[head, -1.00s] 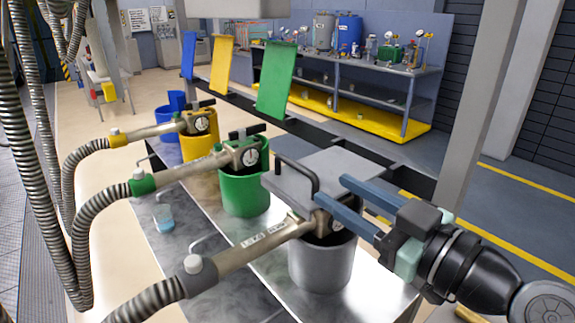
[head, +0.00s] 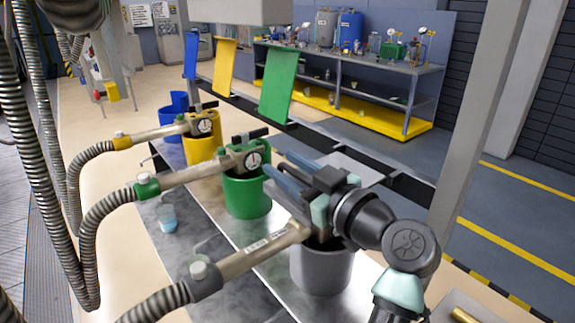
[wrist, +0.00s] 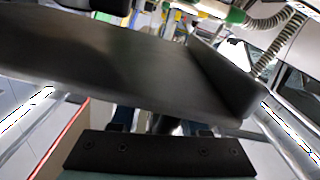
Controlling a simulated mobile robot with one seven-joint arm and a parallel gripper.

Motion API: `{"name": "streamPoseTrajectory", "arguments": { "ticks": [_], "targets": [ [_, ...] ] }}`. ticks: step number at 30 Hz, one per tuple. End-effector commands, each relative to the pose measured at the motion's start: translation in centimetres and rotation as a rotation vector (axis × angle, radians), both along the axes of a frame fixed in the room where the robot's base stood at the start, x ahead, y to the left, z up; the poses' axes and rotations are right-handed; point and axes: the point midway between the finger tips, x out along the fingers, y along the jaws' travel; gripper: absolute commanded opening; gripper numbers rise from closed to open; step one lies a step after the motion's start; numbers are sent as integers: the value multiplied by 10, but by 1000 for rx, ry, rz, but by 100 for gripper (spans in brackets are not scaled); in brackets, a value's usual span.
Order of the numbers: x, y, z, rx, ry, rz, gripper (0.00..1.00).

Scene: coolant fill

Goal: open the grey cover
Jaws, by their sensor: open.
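The grey cover (head: 352,168) lies about level over the grey bucket (head: 320,270) in the head view. My gripper hides its middle, and its left edge shows beside the fingers. My gripper (head: 278,164) is over the cover, with its two blue fingers apart and pointing to the upper left.
A tan nozzle (head: 255,252) with a hose reaches the grey bucket from the left. The green bucket (head: 247,195), with its own nozzle, stands close behind. The green cover (head: 278,85) and yellow cover (head: 224,65) stand raised. A pale post (head: 480,120) rises on the right.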

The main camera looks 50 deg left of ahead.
Motion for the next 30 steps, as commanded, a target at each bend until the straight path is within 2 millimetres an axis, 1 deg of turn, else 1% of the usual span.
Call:
{"name": "streamPoseTrajectory", "arguments": {
  "ticks": [3,5,9,10,11,30],
  "targets": [
    [0,0,0,0,0,0,45],
    [0,0,0,0,0,0,34],
    [0,0,0,0,1,0,9],
    [0,0,0,0,1,1,3],
    [0,0,0,0,1,0,0],
    [0,-1,0,0,1,0,0]
  ]
}}
